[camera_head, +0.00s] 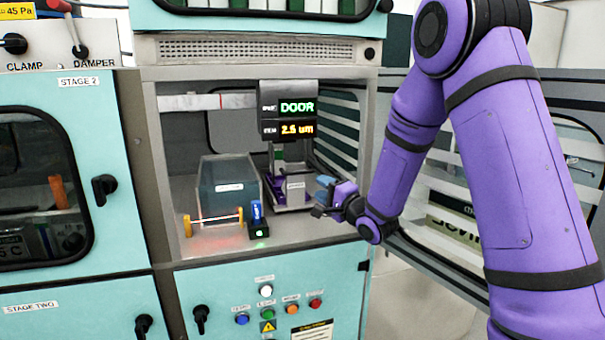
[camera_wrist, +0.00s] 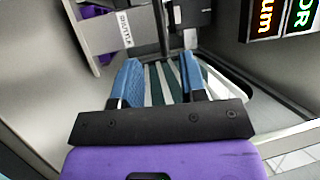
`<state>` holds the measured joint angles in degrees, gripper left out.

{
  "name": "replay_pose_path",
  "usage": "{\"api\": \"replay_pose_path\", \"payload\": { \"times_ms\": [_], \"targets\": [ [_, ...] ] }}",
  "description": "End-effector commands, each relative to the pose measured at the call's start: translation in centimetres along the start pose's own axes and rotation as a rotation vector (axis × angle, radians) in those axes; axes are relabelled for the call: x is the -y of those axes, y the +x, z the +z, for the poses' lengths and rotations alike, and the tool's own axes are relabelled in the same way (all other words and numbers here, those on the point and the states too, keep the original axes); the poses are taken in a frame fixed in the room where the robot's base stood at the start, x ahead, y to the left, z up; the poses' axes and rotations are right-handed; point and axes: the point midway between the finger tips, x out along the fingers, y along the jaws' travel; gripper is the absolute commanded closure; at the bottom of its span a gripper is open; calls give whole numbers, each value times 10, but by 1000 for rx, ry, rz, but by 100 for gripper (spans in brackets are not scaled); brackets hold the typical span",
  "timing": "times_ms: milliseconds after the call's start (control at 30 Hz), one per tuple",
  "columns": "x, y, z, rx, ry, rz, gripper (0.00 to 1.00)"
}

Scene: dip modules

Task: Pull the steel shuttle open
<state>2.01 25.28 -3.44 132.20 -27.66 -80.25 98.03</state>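The steel shuttle (camera_head: 292,198) is a light grey metal piece with a small white label, at the right inside the open chamber. In the wrist view the labelled grey shuttle (camera_wrist: 105,32) is at the upper left, with something purple beside it. My gripper (camera_head: 322,192) is at the chamber's front opening, just right of the shuttle. In the wrist view its two blue finger pads (camera_wrist: 160,78) stand apart with nothing between them, so it is open and empty. The shuttle looks outside the fingers; whether a finger touches it cannot be told.
A dark translucent box (camera_head: 228,185) stands left inside the chamber, behind a low bar with yellow ends (camera_head: 187,226). A small black block with a blue tab (camera_head: 257,214) is near the front. A display (camera_head: 288,112) hangs above. The slatted open door (camera_head: 455,190) is at right.

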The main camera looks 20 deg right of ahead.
Motion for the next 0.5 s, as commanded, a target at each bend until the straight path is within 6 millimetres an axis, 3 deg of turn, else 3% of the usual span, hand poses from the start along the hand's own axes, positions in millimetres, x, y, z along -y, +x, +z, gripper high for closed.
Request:
{"api": "replay_pose_path", "payload": {
  "times_ms": [500],
  "targets": [
    [0, 79, 1, 2, -2, -1, 61]
  ]
}}
